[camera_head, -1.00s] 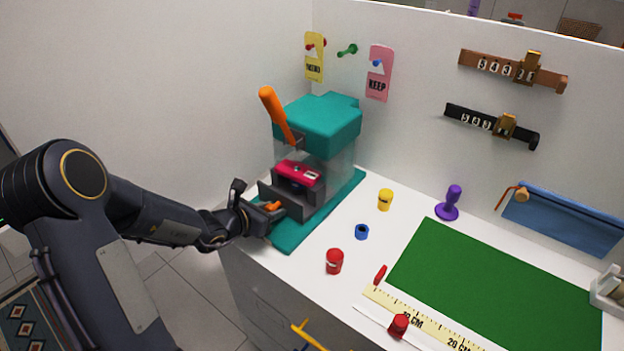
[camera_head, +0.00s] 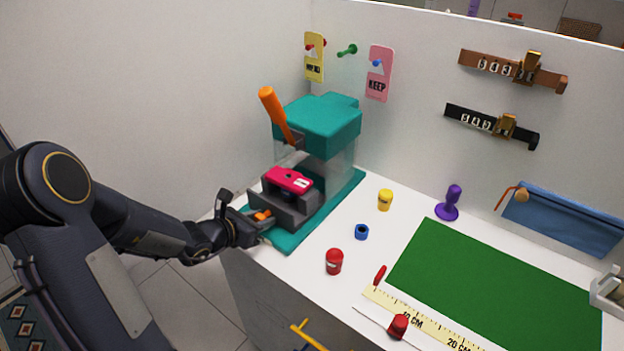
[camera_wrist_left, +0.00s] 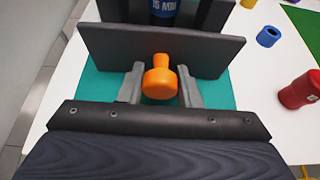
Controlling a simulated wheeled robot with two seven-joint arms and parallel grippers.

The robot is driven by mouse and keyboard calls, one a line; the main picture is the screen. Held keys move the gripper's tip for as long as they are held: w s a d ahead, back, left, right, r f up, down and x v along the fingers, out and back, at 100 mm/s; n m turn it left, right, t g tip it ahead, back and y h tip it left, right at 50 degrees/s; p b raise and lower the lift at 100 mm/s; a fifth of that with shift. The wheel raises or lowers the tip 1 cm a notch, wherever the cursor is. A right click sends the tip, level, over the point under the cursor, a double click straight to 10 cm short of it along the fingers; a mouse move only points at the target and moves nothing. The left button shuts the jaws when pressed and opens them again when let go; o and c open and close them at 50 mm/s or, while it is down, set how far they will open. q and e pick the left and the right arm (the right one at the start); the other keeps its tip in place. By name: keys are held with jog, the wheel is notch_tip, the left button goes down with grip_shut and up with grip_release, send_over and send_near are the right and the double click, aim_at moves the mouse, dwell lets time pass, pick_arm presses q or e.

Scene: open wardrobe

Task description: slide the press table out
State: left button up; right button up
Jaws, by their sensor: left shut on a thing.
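The press (camera_head: 318,124) is a teal machine with an orange lever, standing at the left end of the white counter. Its dark grey press table (camera_head: 290,204) sticks out of the front and carries a pink-red block (camera_head: 288,181) with a light label. My left gripper (camera_head: 263,220) is at the front of the press table. In the left wrist view its fingers (camera_wrist_left: 161,88) are around the orange knob (camera_wrist_left: 160,82) on the table's dark front plate (camera_wrist_left: 205,50). My right gripper is not in view.
A red pot (camera_head: 334,261), a blue ring (camera_head: 361,232) and a yellow pot (camera_head: 385,200) stand right of the press. A green mat (camera_head: 500,285) and a ruler lie further right. The counter's left edge is near my gripper.

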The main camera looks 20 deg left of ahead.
pick_arm(q)
jog(key=shift+s+a, duration=0.35)
jog(key=shift+s, duration=0.55)
jog(key=shift+s+a, duration=0.3)
jog(key=shift+s, duration=0.6)
jog(key=o, duration=0.4)
jog(key=shift+s, duration=0.15)
jog(key=shift+s+a, duration=0.1)
jog(key=shift+s, duration=0.05)
jog(key=shift+s+a, duration=0.1)
jog(key=shift+s, duration=0.2)
jog(key=shift+o, duration=0.9)
jog(key=shift+s, duration=0.1)
jog(key=shift+s+a, duration=0.1)
